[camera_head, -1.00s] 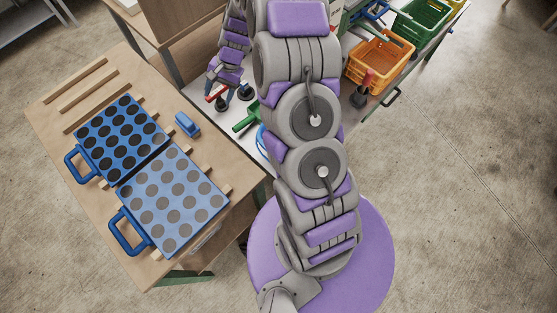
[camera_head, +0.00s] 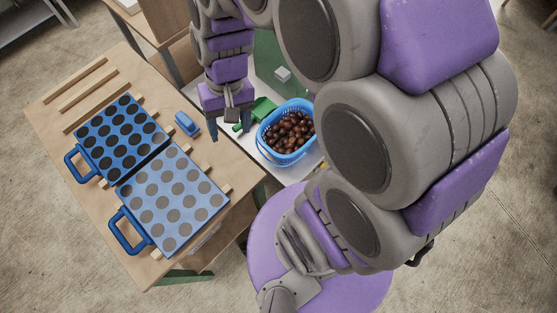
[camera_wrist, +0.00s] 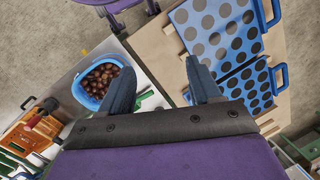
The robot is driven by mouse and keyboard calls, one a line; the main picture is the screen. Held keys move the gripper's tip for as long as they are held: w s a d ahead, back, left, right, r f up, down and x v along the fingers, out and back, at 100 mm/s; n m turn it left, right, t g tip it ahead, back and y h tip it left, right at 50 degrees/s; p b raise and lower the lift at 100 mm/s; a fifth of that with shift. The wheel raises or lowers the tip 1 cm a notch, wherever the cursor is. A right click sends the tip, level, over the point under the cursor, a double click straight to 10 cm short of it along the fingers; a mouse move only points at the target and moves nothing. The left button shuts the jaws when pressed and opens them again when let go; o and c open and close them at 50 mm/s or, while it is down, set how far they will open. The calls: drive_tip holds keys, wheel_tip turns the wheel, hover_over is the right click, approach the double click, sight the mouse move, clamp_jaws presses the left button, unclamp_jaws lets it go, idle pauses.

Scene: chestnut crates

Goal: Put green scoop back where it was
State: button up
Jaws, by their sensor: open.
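The green scoop (camera_head: 262,108) lies on the pale table beside the blue basket, just right of my gripper in the head view. Part of it is hidden behind my gripper. A small piece of green (camera_wrist: 146,96), probably the scoop, shows beside the left finger in the wrist view. My gripper (camera_head: 229,132) points down with its fingers apart and nothing between them. It is over the gap between the wooden table and the pale table. In the wrist view my gripper (camera_wrist: 158,68) is also open and empty.
A blue basket (camera_head: 265,143) of chestnuts stands right of the scoop. Two blue trays with dark round spots (camera_head: 187,190) and a blue-handled tool (camera_head: 187,124) lie on the wooden table (camera_head: 75,150). A red-handled tool (camera_wrist: 38,118) shows at left in the wrist view.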

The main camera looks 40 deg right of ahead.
drive_tip(key=s+d+r+n+h, duration=0.2)
drive_tip(key=s, duration=1.2)
drive_tip(key=shift+s+d, duration=0.15)
drive_tip(key=shift+d, duration=0.25)
idle(0.6)
